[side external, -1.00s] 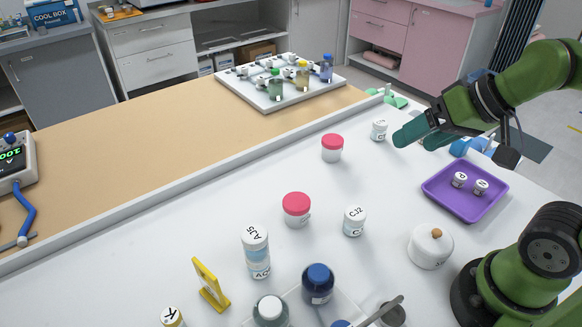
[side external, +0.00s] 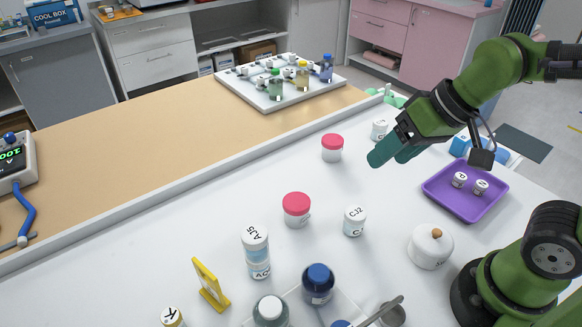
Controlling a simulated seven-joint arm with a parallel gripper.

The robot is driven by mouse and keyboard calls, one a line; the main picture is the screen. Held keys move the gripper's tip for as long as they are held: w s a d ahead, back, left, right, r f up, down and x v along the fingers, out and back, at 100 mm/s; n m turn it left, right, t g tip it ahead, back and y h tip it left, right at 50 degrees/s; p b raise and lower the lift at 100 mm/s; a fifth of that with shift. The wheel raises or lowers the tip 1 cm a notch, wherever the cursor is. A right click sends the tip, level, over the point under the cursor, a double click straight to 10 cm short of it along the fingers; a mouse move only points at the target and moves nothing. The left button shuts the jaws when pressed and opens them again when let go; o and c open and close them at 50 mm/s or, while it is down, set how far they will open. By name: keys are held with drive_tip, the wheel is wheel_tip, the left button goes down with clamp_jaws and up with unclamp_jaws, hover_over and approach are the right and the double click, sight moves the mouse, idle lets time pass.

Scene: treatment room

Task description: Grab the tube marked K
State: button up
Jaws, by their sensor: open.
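The tube marked K (side external: 172,317) stands at the bottom left of the side view, cut off by the picture's lower edge. My gripper (side external: 387,156) is open and empty, in the air over the right part of the white table, far from the K tube. Its teal fingers point down and to the left, near a red-lidded jar (side external: 332,148).
A yellow stand (side external: 210,284) is right of the K tube. A stack marked AJ5 (side external: 255,250), a CJ2 tube (side external: 354,221), another red-lidded jar (side external: 296,210), a blue-capped bottle (side external: 318,284) and a white lidded pot (side external: 430,247) stand nearby. A purple tray (side external: 465,207) holds two small tubes.

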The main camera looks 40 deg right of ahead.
drive_tip(key=w+a+f+n+g, duration=0.1)
drive_tip(key=w+a+n, duration=0.15)
drive_tip(key=a, duration=0.45)
drive_tip(key=w+a+f+n+g, duration=0.1)
drive_tip(key=w+a+n+g, duration=0.1)
drive_tip(key=a+n, duration=0.3)
drive_tip(key=n+y, duration=0.1)
drive_tip(key=n, duration=0.8)
approach(175, 313)
drive_tip(key=shift+m+g, duration=0.25)
drive_tip(key=shift+g, duration=0.15)
drive_tip(key=x, duration=0.7)
drive_tip(key=shift+w+f, duration=0.1)
drive_tip(key=shift+w, duration=0.3)
drive_tip(key=shift+y, duration=0.3)
drive_tip(key=shift+x, duration=2.9)
drive_tip(key=shift+s+a, duration=0.1)
drive_tip(key=c, duration=1.1)
